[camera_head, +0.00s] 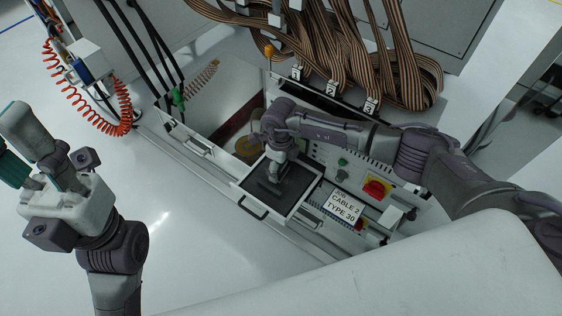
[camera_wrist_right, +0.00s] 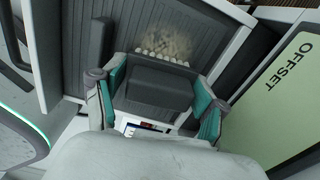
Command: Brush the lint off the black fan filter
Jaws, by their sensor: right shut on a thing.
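The black fan filter (camera_head: 296,186) sits in a light frame with a handle at its front, low in the middle of the head view. In the right wrist view the ribbed filter (camera_wrist_right: 215,32) carries a fuzzy beige patch of lint (camera_wrist_right: 168,40). My right gripper (camera_wrist_right: 158,96) is shut on a dark brush (camera_wrist_right: 153,82), one teal fingertip on each side. The brush's pale bristles are at the lower edge of the lint; contact is hard to tell. In the head view my right gripper (camera_head: 274,180) is over the filter. My left gripper (camera_head: 22,148) is raised at the left, away from the filter.
A "CABLE 2 TYPE 30" label (camera_head: 341,208) and a red-yellow switch (camera_head: 377,188) are right of the filter. Brown ribbon cables (camera_head: 350,60) hang behind. A red coiled hose (camera_head: 118,112) is at the left. The floor in front is clear.

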